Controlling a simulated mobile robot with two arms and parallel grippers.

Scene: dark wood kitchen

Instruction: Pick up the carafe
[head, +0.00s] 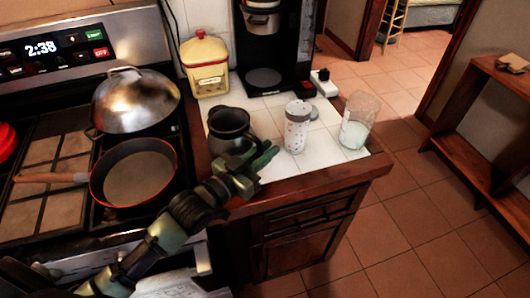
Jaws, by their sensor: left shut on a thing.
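The black carafe (229,122) stands upright on the white tiled counter, between the stove and the coffee machine, with its wide open top facing up. My left gripper (250,160) is at the near side of the carafe, low on its body, and is shut on it. The gripper hides the near lower part of the carafe, so the exact place of the hold is hard to see. My right gripper is not in view.
A white patterned shaker (297,130) and a glass jar (358,122) stand right of the carafe. A black coffee machine (275,45) and a yellow canister (206,66) stand behind. A red pan (134,175) and a domed wok (136,100) sit on the stove at left.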

